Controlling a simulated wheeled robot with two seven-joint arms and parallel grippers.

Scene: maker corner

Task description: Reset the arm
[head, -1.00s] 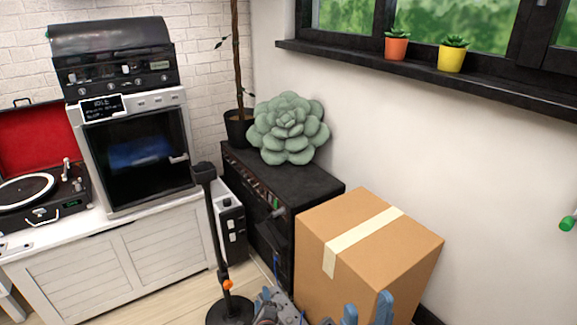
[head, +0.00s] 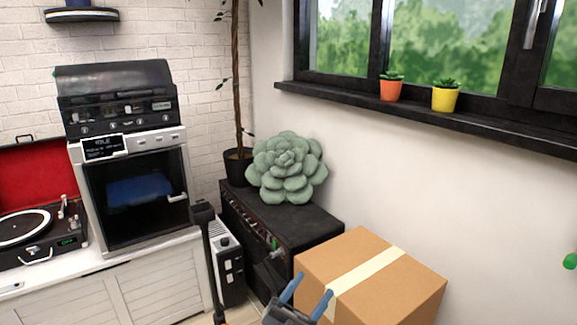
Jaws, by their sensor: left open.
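My left gripper (head: 314,284) is at the bottom edge of the head view, in front of the cardboard box as seen from here. Its two blue fingers point up and stand apart with nothing between them. The rest of that arm is mostly cut off by the picture's lower edge. My right gripper is not in view.
The taped cardboard box (head: 403,297) stands right of the gripper. Behind it is a black cabinet (head: 300,220) bearing a green succulent-shaped cushion (head: 287,168). A black post (head: 207,255) stands to the left, before a white cabinet (head: 150,295) with a 3D-printer-like machine (head: 137,190) and turntable (head: 30,228).

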